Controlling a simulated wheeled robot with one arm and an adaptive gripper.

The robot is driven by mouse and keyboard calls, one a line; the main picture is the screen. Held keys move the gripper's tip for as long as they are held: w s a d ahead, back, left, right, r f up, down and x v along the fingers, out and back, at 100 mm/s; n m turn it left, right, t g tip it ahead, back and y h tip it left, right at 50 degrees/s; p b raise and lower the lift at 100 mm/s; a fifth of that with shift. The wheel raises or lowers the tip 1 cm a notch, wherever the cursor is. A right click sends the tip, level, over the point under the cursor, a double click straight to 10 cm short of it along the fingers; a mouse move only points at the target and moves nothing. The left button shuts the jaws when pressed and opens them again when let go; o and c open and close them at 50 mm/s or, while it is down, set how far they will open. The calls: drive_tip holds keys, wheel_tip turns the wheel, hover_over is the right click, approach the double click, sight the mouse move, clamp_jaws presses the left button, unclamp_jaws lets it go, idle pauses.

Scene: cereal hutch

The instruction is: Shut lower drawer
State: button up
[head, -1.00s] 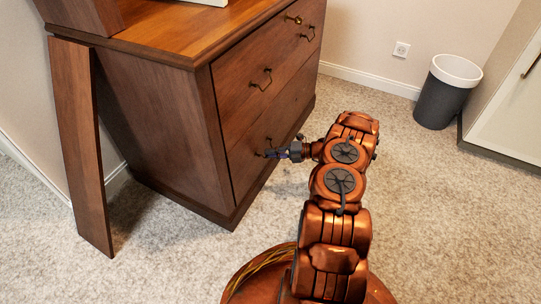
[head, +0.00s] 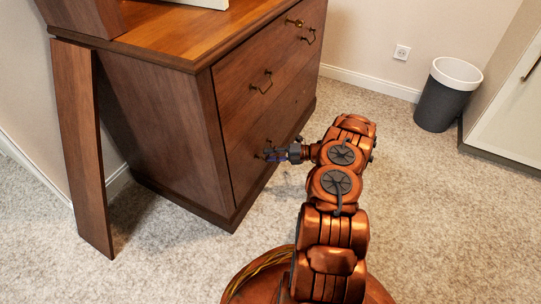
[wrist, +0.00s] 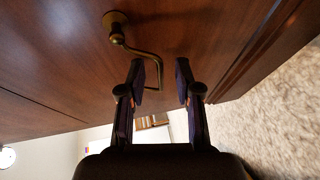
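The lower drawer (head: 264,137) is the bottom front of the brown wooden cabinet. Its face looks about flush with the cabinet front, and I see no clear gap around it. Its brass handle (head: 268,144) is partly hidden by my gripper (head: 270,154) in the head view. In the wrist view the brass handle (wrist: 119,38) stands out from the wood, and its bar bends down behind the left finger into the space between the fingers. My gripper (wrist: 161,72) is open, with its fingers apart at the handle. I cannot tell whether they touch it.
The upper drawer (head: 240,95) looks flush, with its own brass handles. A loose wooden board (head: 82,150) leans at the cabinet's left side. A grey bin (head: 443,100) and a white cabinet (head: 510,100) stand at right. The carpet (head: 440,220) at right is clear.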

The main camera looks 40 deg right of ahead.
drive_tip(key=v, duration=1.2)
idle(0.3)
